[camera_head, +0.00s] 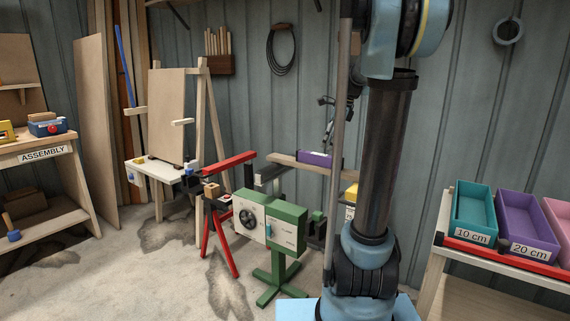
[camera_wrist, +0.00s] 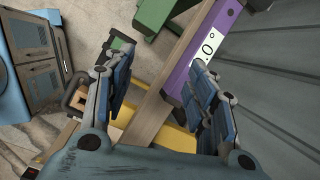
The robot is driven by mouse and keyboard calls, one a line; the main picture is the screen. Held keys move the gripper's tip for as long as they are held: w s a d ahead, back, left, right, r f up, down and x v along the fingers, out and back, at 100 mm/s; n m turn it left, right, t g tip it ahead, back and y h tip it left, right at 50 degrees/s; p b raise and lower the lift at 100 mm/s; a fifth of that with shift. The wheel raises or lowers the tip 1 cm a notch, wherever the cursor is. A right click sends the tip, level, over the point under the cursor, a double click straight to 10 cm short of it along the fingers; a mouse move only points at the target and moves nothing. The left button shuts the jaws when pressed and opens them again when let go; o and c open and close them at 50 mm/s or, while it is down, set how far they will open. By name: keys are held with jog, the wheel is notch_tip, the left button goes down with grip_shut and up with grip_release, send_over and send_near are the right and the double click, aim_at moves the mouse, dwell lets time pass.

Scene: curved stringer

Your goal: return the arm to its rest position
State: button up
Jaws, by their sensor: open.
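My gripper (camera_wrist: 165,80) is open in the wrist view, with its two blue-grey fingers spread apart. A wooden beam (camera_wrist: 158,105) shows between the fingers, below them, and I see no object held. A purple block with a label ending in "0°" (camera_wrist: 203,48) lies beyond the right finger. In the head view my gripper (camera_head: 328,128) hangs small and dark beside the grey pole, above the purple block (camera_head: 314,158) on the wooden beam (camera_head: 290,160). My blue and black arm stands upright right of centre and hides part of the wall and beam.
A green and white machine (camera_head: 270,220) on a green stand is near my base. A red trestle (camera_head: 225,170) stands left of it. Teal (camera_head: 472,232) and purple (camera_head: 527,245) bins sit on the right bench. The assembly bench (camera_head: 40,147) is at far left. Floor shows at lower left.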

jog(key=s+f+n+h, duration=0.1)
jog(key=s+f+n, duration=0.6)
jog(key=s, duration=0.4)
jog(key=s+f+n+h, duration=0.1)
jog(key=s+f+n, duration=0.6)
jog(key=s, duration=0.4)
jog(key=s+a+f+n+h, duration=0.1)
jog(key=s+f+n, duration=0.6)
jog(key=s, duration=0.5)
jog(key=shift+a, duration=0.1)
jog(key=shift+w+f, duration=0.15)
jog(key=shift+w, duration=0.25)
